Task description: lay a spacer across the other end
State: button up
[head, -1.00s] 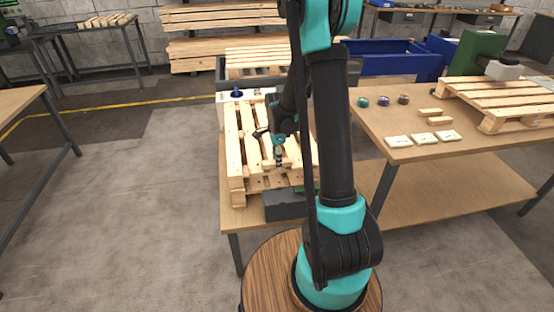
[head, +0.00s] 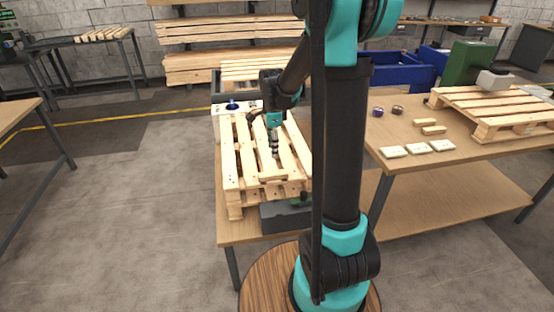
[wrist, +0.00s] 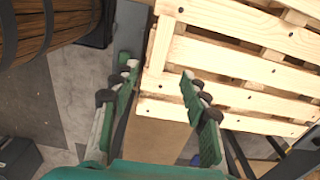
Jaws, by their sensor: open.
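A pallet (head: 230,165) lies on the left table, its slats running away from me. A short light wooden spacer (head: 272,178) appears to lie across the slats at its near end. In the wrist view a light strip that looks like this spacer (wrist: 160,45) crosses the slat ends. My gripper (head: 275,154) points down just above the pallet, near the spacer. In the wrist view my gripper (wrist: 157,72) is open, its fingers apart, with nothing held. Two more wooden spacers (head: 433,130) lie on the right table.
The right table (head: 400,180) also holds several pale labelled blocks (head: 418,148), small dark round parts (head: 398,110) and another pallet (head: 490,108). A grey box (head: 285,218) sits under the near pallet end. Blue bins (head: 405,70) stand behind. The floor at left is clear.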

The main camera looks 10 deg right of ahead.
jog(key=s+d+f+n+t, duration=0.2)
jog(key=s+n, duration=0.7)
jog(key=s, duration=0.2)
jog(key=s+d+f+n+t, duration=0.1)
jog(key=s+d+n+t, duration=0.1)
jog(key=s+n, duration=0.6)
jog(key=s, duration=0.3)
jog(key=shift+f+n, duration=0.35)
jog(key=shift+n, duration=0.05)
